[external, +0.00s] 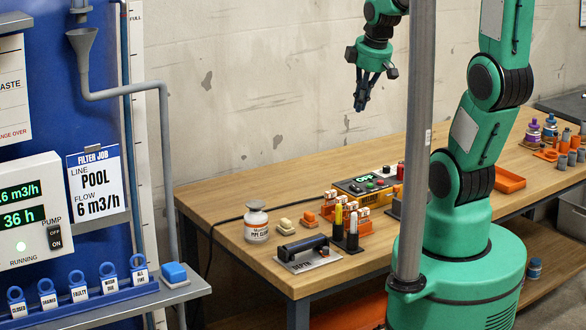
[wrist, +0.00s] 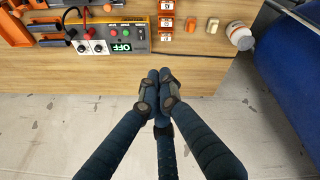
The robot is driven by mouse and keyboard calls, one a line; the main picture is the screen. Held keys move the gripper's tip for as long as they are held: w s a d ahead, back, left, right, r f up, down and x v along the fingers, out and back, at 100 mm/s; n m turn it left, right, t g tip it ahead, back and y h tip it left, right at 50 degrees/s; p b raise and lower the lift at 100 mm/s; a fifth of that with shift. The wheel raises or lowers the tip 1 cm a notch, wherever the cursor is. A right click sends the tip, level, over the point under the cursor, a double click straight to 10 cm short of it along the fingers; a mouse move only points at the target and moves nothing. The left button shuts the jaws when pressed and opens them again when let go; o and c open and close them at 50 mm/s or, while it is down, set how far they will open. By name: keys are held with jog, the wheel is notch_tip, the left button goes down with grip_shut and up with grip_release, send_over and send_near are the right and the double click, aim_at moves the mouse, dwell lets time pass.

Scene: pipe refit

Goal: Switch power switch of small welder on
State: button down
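The small welder (external: 366,186) is a yellow and grey box on the wooden workbench, with a small display and coloured buttons on top. In the wrist view the welder (wrist: 110,27) lies at the upper left, with knobs, red and green buttons and a green-lit display that appears to read OFF. My gripper (external: 362,98) hangs in the air above and behind the bench, apart from the welder. In the wrist view its fingers (wrist: 159,84) are closed together, with nothing seen between them.
Orange labelled blocks (wrist: 166,25) stand beside the welder, with a white jar (external: 256,222) farther left. A black-handled tool (external: 303,249) and marker-like sticks (external: 345,225) are near the bench front. An orange tray (external: 509,180) lies to the right. A grey pole (external: 415,150) crosses the external view.

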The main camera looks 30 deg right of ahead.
jog(key=w+d+f+n+g+p, duration=0.1)
jog(key=w+d+f+n+p, duration=0.15)
jog(key=w+f+n, duration=0.2)
jog(key=n+g+p, duration=0.1)
jog(key=n+p, duration=0.1)
jog(key=n, duration=0.3)
send_over(353, 185)
jog(key=s, duration=0.2)
notch_tip(353, 185, down, 8)
jog(key=shift+w, duration=0.15)
jog(key=shift+f, duration=0.15)
jog(key=f+b, duration=0.1)
jog(key=f, duration=0.3)
jog(key=w+f+b, duration=0.1)
jog(key=f, duration=0.4)
jog(key=w+f+b, duration=0.1)
jog(key=f, duration=0.3)
jog(key=shift+f, duration=0.3)
jog(key=shift+g+p, duration=0.3)
jog(key=shift+p, duration=0.05)
